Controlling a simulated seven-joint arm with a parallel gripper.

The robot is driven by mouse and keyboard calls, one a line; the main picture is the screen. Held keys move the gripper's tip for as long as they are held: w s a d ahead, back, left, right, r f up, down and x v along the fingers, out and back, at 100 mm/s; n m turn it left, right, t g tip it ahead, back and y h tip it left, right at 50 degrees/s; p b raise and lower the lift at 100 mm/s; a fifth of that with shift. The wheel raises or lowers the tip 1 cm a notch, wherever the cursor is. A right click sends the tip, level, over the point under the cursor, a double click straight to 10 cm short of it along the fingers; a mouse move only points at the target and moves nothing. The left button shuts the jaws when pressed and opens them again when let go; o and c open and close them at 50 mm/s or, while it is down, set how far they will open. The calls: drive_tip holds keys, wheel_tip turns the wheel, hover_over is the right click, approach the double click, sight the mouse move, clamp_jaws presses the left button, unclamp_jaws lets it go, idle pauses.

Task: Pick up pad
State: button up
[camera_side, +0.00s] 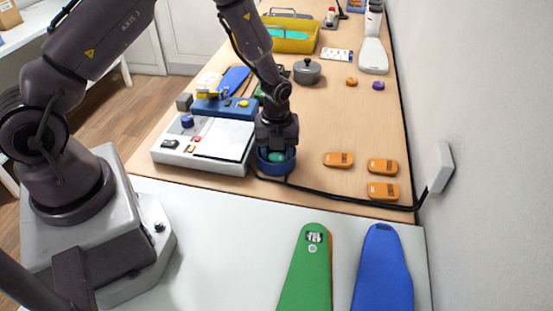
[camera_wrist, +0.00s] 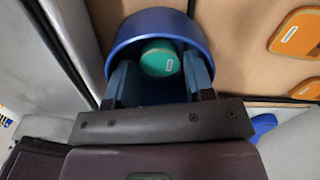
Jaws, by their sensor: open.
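A small round teal-green piece with a white label (camera_wrist: 160,58) sits inside a round blue cup (camera_wrist: 150,22). In the side view the cup (camera_side: 262,167) stands on the wooden table, beside the grey machine. My gripper (camera_wrist: 160,76) points down into the cup, its open fingers on either side of the teal piece; I cannot tell whether they touch it. In the side view my gripper (camera_side: 276,153) partly hides the cup and the teal piece (camera_side: 277,157). Several orange pads (camera_side: 338,159) lie flat to the right of the cup, apart from it.
The grey and blue machine (camera_side: 203,148) stands close left of the cup. A black cable (camera_side: 350,202) runs along the table edge in front. A grey pot (camera_side: 307,72) and yellow tray (camera_side: 290,43) are behind. Green (camera_side: 306,270) and blue (camera_side: 382,270) insoles lie on the white surface.

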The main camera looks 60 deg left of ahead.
drive_tip(key=shift+f, duration=0.65)
drive_tip(key=c, duration=0.6)
drive_tip(key=shift+r, duration=0.1)
